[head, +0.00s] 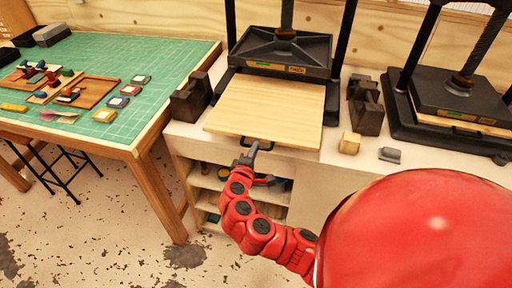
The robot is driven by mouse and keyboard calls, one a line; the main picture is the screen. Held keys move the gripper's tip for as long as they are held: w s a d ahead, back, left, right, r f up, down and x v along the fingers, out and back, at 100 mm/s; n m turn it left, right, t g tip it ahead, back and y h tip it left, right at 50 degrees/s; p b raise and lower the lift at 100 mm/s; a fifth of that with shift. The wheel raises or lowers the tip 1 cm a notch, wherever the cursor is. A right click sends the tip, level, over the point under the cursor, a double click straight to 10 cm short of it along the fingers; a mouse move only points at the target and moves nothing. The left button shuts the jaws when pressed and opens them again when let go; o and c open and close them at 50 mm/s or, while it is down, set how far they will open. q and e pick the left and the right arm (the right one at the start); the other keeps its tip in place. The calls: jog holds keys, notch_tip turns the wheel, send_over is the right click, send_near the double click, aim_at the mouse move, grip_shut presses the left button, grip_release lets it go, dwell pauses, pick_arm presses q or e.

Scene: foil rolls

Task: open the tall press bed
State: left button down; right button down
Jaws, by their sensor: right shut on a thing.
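The tall press (283,52) stands on the white counter at the top middle, with a black platen on a screw between two posts. Its light wooden bed (265,108) sticks out from under the platen toward me, over the counter's front. A dark handle (264,147) is at the bed's front edge. My right gripper (250,155) is shut on this handle; its fingers partly hide it. My right arm reaches up to it from the lower right. My left gripper is not in view.
A second black press (455,95) stands at the right. Dark metal blocks (191,98) flank the bed, and a small wooden block (349,143) and a grey piece (389,155) lie to its right. A table with a green mat (150,65) is at left. Shelves lie below the counter.

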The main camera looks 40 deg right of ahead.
jog(key=shift+s+a, duration=0.15)
jog(key=shift+s, duration=0.05)
jog(key=c, duration=0.9)
grip_release()
